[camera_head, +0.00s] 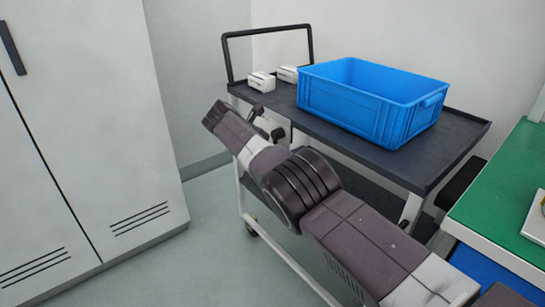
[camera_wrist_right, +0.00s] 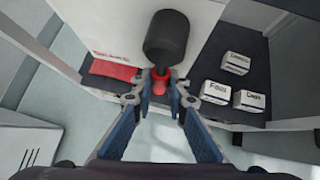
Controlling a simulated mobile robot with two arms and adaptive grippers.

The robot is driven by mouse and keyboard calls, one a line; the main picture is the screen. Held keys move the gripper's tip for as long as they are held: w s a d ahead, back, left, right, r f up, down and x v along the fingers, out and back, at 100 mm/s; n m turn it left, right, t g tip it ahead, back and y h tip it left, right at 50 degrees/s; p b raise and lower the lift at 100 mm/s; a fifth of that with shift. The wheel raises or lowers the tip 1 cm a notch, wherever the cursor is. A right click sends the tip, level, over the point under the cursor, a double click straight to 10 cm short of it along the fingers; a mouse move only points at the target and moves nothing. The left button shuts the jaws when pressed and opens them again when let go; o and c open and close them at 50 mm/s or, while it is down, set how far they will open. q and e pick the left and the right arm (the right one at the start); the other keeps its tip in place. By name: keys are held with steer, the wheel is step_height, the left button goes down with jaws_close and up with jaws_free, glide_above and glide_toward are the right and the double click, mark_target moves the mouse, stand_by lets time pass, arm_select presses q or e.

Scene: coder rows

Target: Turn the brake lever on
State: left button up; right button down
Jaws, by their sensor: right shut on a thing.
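The brake lever shows in the right wrist view as a thick black cylindrical grip (camera_wrist_right: 167,42) with a red part (camera_wrist_right: 160,84) at its lower end. My right gripper (camera_wrist_right: 161,77) is shut on the lever at this red part, with one fingertip on each side. In the head view my right arm reaches from the lower right to the near left side of a dark cart (camera_head: 440,164). The arm hides the lever there. My left gripper is in neither view.
A blue crate (camera_head: 365,118) and small white boxes (camera_head: 262,82) stand on the cart. Several labelled white boxes (camera_wrist_right: 215,92) lie right of the lever in the wrist view. A grey cabinet (camera_head: 90,120) stands at left, a green-topped table (camera_head: 505,190) at right. Floor between cabinet and cart is clear.

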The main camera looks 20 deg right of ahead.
stand_by(0.4)
steer(key=c, duration=2.2)
jaws_free()
steer(key=shift+s+d, duration=0.1)
steer(key=shift+r, duration=0.1)
steer(key=v, duration=1.2)
